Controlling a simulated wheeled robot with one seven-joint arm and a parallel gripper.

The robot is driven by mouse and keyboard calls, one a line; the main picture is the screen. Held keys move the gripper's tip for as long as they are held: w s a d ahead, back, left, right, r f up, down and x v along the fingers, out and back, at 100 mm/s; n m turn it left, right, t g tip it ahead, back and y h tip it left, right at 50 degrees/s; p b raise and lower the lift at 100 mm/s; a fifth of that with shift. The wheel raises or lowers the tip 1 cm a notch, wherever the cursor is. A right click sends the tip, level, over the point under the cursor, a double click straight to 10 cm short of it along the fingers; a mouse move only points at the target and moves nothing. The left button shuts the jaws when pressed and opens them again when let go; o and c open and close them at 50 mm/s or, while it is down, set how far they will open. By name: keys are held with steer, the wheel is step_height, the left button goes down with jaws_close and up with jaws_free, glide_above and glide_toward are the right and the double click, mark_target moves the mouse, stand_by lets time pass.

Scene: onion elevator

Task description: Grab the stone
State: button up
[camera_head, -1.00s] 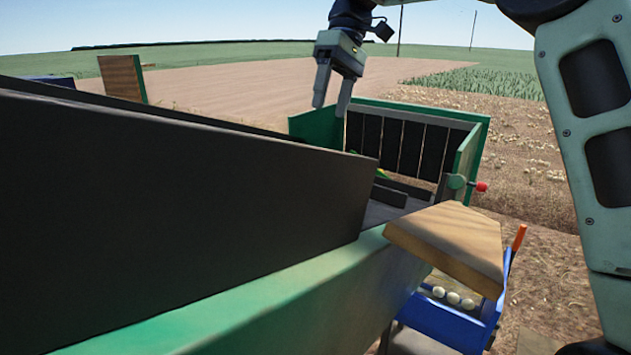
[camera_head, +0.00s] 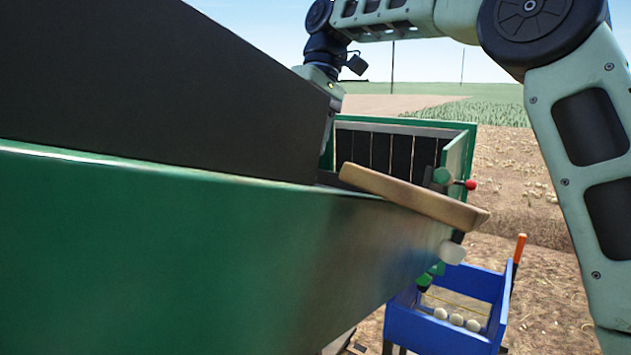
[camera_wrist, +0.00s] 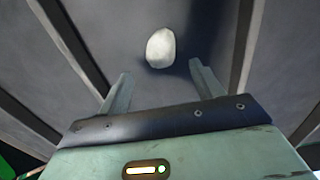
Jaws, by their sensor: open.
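A pale, egg-shaped object (camera_wrist: 160,47), which looks like the stone, lies on a grey belt between dark slats in the wrist view. My gripper (camera_wrist: 160,76) is open, with one finger to each side below the stone in the picture. The stone is just beyond the fingertips and nothing is between them. In the head view the dark side wall (camera_head: 170,80) hides most of my gripper and all of the stone.
The green elevator frame (camera_head: 200,250) fills the left of the head view. A wooden board (camera_head: 415,198) sticks out at its edge, near a green end box (camera_head: 460,155) with a red knob (camera_head: 470,185). A blue crate (camera_head: 430,330) below holds several pale round things.

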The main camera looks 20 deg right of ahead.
steer(key=shift+s+f+b, duration=0.2)
steer(key=shift+f+b, duration=0.2)
steer(key=shift+b, duration=0.1)
steer(key=b+x, duration=0.4)
steer(key=b, duration=0.1)
steer(key=shift+s+a+f, duration=0.1)
steer(key=shift+f, duration=0.05)
steer(key=c, duration=1.2)
